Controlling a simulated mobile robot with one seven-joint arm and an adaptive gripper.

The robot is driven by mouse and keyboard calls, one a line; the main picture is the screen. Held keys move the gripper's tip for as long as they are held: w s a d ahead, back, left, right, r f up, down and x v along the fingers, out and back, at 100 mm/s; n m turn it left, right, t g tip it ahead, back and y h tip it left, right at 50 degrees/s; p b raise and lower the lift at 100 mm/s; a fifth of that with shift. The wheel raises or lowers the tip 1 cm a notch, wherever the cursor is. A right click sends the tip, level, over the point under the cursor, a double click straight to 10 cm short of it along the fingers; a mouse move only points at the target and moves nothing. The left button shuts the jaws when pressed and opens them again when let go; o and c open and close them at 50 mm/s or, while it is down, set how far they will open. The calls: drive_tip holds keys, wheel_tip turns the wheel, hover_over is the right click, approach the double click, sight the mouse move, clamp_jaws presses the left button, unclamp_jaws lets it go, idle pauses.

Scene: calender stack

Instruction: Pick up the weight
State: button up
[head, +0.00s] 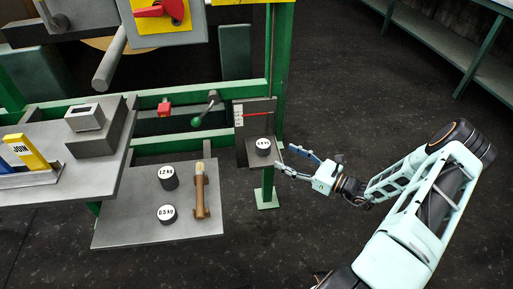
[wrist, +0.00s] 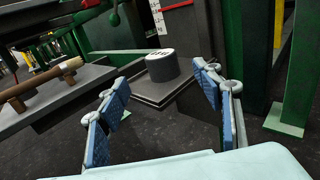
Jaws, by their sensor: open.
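A dark cylindrical weight (head: 263,147) with a white labelled top sits upright on a small grey plate (head: 252,160) on the green post. In the wrist view the same weight (wrist: 163,68) stands beyond my fingertips, in the gap between them. Two more weights stand on the low grey shelf: one labelled 1.2 (head: 168,178) and one whose label looks like 0.3 or 0.5 (head: 167,215). My gripper (head: 284,158) is open and empty, just right of the small plate. In the wrist view my gripper (wrist: 160,98) has its blue pads apart, not touching the weight.
A brown handled cylinder (head: 201,192) lies on the low shelf (head: 125,231). A scale strip with a red pointer (head: 257,114) stands behind the plate, and a green post (head: 283,75) rises beside it. The dark floor to the right is open.

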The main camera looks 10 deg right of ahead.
sight(263, 143)
drive_tip(key=b+x, duration=0.1)
drive_tip(key=x, duration=0.4)
drive_tip(key=shift+w, duration=0.15)
drive_tip(key=b+x, duration=0.1)
drive_tip(key=x, duration=0.4)
drive_tip(key=shift+w+a+r+b, duration=0.1)
drive_tip(key=shift+a+r+b, duration=0.1)
drive_tip(key=shift+b, duration=0.15)
clamp_jaws()
drive_tip(key=shift+r, duration=0.15)
